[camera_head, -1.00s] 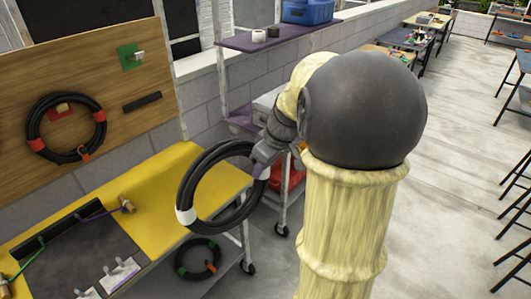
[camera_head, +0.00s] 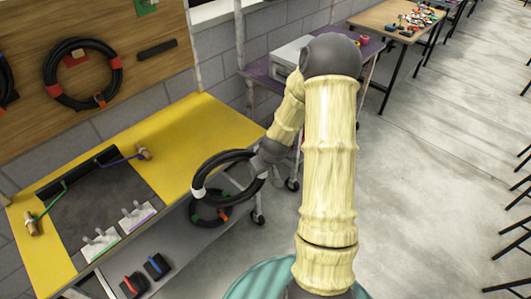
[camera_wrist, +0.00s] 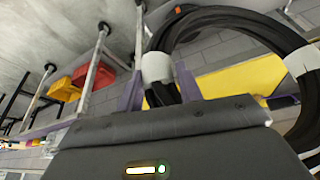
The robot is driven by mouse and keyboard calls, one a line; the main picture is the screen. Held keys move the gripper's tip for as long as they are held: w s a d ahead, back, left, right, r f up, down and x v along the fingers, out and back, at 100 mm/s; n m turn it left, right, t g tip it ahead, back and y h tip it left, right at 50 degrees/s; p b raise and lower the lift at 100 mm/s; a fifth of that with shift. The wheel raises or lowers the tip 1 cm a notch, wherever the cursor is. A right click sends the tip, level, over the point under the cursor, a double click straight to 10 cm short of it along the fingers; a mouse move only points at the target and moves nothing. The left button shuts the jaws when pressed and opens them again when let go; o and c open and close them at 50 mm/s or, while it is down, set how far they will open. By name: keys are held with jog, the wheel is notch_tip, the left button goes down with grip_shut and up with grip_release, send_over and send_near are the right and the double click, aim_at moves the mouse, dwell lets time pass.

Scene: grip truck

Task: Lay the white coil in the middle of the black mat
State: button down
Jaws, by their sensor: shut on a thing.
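The white coil is a black ring of cable with white bands (camera_head: 224,157). In the head view it hangs tilted in the air off the right front edge of the yellow table. My gripper (camera_head: 262,166) is shut on the coil's right side. The wrist view shows my gripper (camera_wrist: 162,88) closed around a white band, with the black loop of the coil (camera_wrist: 225,15) rising beyond it and another white band at right. The black mat (camera_head: 105,200) lies on the table, left of the coil and apart from it. Its middle is bare.
The yellow table top (camera_head: 185,130) is clear at right. A green-and-red-banded coil (camera_head: 196,210) is below. A purple-topped cart (camera_head: 258,72) stands behind.

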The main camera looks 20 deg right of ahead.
jog(key=s+a+f+m, duration=0.1)
jog(key=s+a+f, duration=0.1)
jog(key=f, duration=0.7)
jog(key=shift+s+a+h, duration=0.15)
jog(key=shift+a+h, duration=0.15)
jog(key=shift+a, duration=0.35)
